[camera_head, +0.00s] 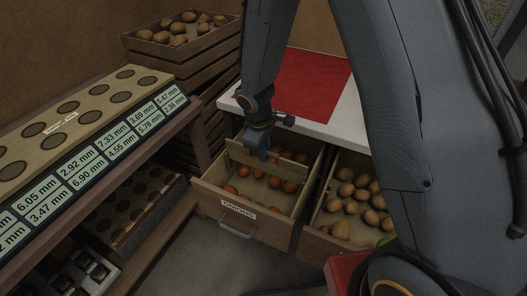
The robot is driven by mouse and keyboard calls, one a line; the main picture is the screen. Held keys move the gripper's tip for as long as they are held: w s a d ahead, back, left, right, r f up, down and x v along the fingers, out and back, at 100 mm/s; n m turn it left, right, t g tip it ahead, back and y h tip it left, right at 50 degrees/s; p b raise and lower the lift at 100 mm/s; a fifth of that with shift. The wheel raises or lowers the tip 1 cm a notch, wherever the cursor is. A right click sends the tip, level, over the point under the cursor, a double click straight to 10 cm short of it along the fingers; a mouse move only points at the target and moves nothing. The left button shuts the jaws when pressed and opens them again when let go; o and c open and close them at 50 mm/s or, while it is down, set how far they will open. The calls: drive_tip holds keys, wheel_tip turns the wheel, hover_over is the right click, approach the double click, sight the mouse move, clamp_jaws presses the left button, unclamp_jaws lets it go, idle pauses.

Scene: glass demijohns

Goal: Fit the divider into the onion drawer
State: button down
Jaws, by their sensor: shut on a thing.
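The onion drawer (232,205) is pulled open below the white table. Its front carries a label reading ONIONS and a grey handle. Several reddish-brown onions (277,182) lie inside it. The divider (238,155), a flat wooden board, is held by my gripper (265,152) over the drawer's back part. The divider spans much of the drawer's width. My gripper points down and is shut on the board's upper edge. I cannot tell whether the board's lower edge sits in slots, as it is partly hidden.
An open drawer of potatoes (346,205) stands right beside it. The white table (340,117) with a red mat (305,85) is behind. A wooden rack (75,110) with round holes and size labels is at left. Potatoes fill a crate (160,47) at the back.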

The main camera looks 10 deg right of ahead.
sight(264, 165)
drive_tip(key=shift+s+a+b+x, duration=0.15)
drive_tip(key=shift+s+b+x, duration=0.05)
drive_tip(key=shift+b+x, duration=0.85)
drive_tip(key=shift+s+a+b+x, duration=0.1)
drive_tip(key=shift+s+b+x, duration=0.05)
drive_tip(key=shift+b+x, duration=0.9)
drive_tip(key=shift+s+a+b+x, duration=0.15)
drive_tip(key=shift+s+b+x, duration=0.05)
drive_tip(key=shift+b+x, duration=0.8)
idle(1.1)
drive_tip(key=shift+f, duration=0.15)
idle(0.5)
drive_tip(key=c, duration=1.6)
unclamp_jaws()
drive_tip(key=p+v, duration=0.5)
drive_tip(key=v, duration=0.1)
drive_tip(key=shift+d+p, duration=0.1)
drive_tip(key=shift+p, duration=0.2)
drive_tip(key=shift+v, duration=3.85)
